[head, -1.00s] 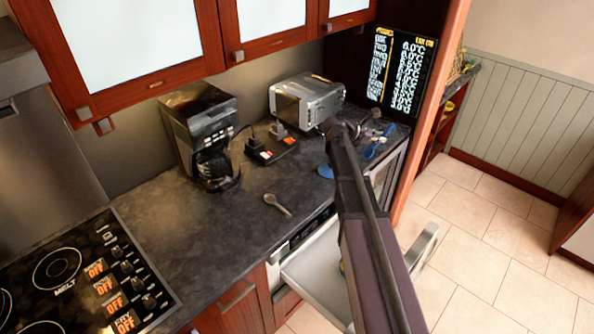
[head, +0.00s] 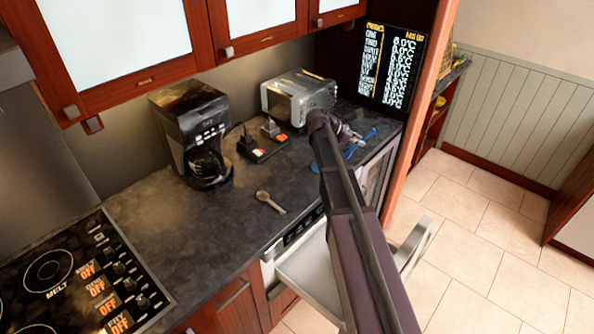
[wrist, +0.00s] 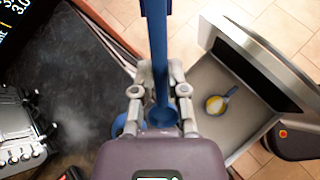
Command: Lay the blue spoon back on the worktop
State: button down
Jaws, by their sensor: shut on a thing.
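My gripper (wrist: 160,92) is shut on the blue spoon (wrist: 157,45). In the wrist view the spoon's long handle runs up past the fingers to the top edge, and its rounded end lies between the finger bases. In the head view my gripper (head: 347,135) is at the right end of the dark worktop (head: 225,230), with the blue spoon (head: 361,141) beside it. Whether the spoon touches the worktop cannot be told. The worktop (wrist: 85,85) also fills the left of the wrist view.
A round blue thing (head: 317,168) is partly hidden by my arm.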

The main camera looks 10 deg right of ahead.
jog(key=w+a+f+m+g+y+b, duration=0.2)
jog(key=a+f+m+y, duration=0.4)
jog(key=a+f, duration=0.4)
jog(key=m+t+y, duration=0.1)
jog(key=m+y, duration=0.2)
jog(key=y, duration=0.2)
send_over(296, 193)
jog(key=f, duration=0.1)
jog(key=shift+a+f+b, duration=0.1)
jog(key=shift+f+b, duration=0.1)
jog(key=shift+b, duration=0.2)
jog(key=shift+f, duration=0.15)
notch_tip(296, 193, down, 9)
jog(key=b, duration=0.9)
jog(key=shift+f+b, duration=0.35)
jog(key=shift+b, duration=0.2)
jog(key=c, duration=0.6)
grip_release()
jog(key=shift+r, duration=0.1)
